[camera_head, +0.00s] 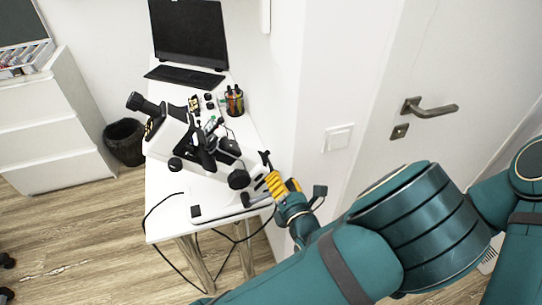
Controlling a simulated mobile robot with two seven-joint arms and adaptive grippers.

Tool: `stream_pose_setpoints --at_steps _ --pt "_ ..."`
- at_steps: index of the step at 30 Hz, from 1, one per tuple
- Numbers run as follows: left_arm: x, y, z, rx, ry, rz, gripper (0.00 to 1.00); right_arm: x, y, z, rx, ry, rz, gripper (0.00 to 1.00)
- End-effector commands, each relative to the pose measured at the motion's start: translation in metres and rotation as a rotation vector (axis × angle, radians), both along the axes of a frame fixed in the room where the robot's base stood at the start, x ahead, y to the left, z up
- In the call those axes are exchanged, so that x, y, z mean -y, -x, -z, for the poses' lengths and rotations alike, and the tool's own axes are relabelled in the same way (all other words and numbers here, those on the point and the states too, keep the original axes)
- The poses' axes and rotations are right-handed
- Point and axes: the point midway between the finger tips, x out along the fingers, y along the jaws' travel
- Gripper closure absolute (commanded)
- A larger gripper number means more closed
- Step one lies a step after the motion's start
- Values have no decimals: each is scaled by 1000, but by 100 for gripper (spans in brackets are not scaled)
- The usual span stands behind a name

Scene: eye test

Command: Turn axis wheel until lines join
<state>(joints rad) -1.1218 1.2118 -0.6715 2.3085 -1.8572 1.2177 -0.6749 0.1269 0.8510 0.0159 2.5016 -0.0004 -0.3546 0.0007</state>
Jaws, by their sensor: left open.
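A white and black eye instrument (180,131) stands on the white table, with a black eyepiece tube (143,104) at its upper left. One round black knob (238,179) is at its lower right and another dark knob (175,165) at its lower left. I cannot tell which is the axis wheel, and no lines are visible. My left gripper (257,179), with yellow parts and black fingers, is open at the table's right edge. Its fingers point left, spread above and below the lower right knob. I cannot tell whether they touch it. My right gripper is not in view.
A dark monitor (189,34) and keyboard (185,76) are at the table's (166,211) far end. A pen holder (234,101) stands by the right edge. Black cables hang at the near end. A wall and door (440,60) are close on the right, a bin (125,143) on the left.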

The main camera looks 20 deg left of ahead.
Motion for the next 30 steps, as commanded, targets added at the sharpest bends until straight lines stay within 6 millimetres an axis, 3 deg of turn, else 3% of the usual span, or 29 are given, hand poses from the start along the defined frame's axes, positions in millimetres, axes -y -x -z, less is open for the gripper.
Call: stream_pose_setpoints --at_steps 9,15,30 --pt "-36 -52 2 2 3 -6 54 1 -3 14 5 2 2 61" --pt "-52 -76 2 1 3 -5 54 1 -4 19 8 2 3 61" --pt "-60 -88 0 -1 3 -4 51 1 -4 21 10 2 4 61"
